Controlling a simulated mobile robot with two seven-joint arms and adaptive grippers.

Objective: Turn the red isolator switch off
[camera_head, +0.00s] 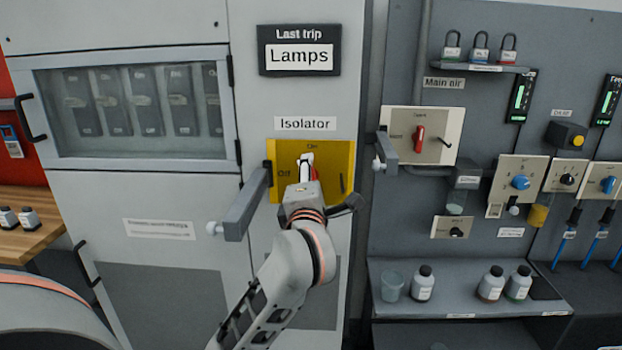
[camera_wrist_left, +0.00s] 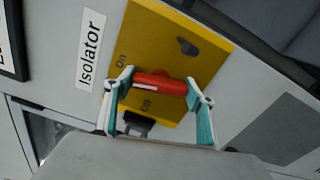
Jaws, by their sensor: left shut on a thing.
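The red isolator switch handle (camera_wrist_left: 160,82) sits on a yellow plate (camera_head: 343,160) under the "Isolator" label. The plate is marked "On" at the top and "Off" at the left in the head view. In the left wrist view the handle's end with a white line lies toward the "On" mark. My left gripper (camera_head: 306,172) is in front of the plate, and in the left wrist view it (camera_wrist_left: 160,90) is shut on the handle, one finger at each end. In the head view it hides most of the handle. My right gripper is not in view.
A grey lever arm (camera_head: 243,207) juts out left of the plate. Another grey lever (camera_head: 388,150) is beside the "Main air" panel (camera_head: 440,120), which has its own red switch (camera_head: 419,138). A shelf (camera_head: 465,295) with bottles and a cup is at lower right.

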